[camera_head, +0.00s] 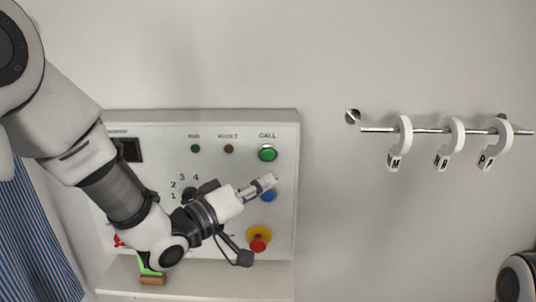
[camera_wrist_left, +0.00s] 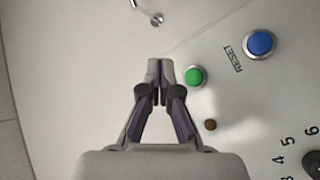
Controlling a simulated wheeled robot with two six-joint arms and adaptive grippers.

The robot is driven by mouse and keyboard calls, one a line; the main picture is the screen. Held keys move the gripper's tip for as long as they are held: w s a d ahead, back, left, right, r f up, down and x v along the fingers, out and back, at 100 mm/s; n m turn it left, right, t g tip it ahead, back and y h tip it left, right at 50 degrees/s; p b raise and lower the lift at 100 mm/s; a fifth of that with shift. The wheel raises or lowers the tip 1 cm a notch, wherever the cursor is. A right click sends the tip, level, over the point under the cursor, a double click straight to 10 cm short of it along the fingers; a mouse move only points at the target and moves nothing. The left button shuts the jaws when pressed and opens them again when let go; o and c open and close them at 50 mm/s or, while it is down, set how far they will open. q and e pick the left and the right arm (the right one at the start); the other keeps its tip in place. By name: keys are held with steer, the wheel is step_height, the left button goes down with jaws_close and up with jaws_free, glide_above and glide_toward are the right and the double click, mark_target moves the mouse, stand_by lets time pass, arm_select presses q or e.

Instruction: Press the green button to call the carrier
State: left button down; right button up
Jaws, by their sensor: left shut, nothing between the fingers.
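The green button (camera_head: 267,153) sits under the label CALL at the upper right of the control panel (camera_head: 283,125). In the left wrist view the green button (camera_wrist_left: 194,77) is just right of the fingertips. My left gripper (camera_head: 268,181) is shut and empty. Its tips appear below the green button, close to the blue button (camera_head: 268,196), in the head view. In the left wrist view the gripper (camera_wrist_left: 160,70) does not cover the green button, and I cannot tell the gap to the panel. My right gripper is out of view.
A red knob on yellow (camera_head: 258,240) is low on the panel. A brown lamp (camera_head: 229,149) is left of the green button. A rail (camera_head: 375,130) with white lettered rings is at right. Striped cloth (camera_head: 35,240) hangs at left. The wall between panel and rail is clear.

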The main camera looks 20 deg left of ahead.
mark_target(268, 154)
arm_select(q)
steer(key=w+a+p, duration=0.1)
steer(key=w+a, duration=0.1)
steer(key=w, duration=0.6)
steer(key=shift+w+a+p, duration=0.2)
steer(key=shift+a+p, duration=0.05)
steer(key=shift+p, duration=0.15)
stand_by(1.1)
steer(key=shift+w+a, duration=0.1)
steer(key=shift+w, duration=0.25)
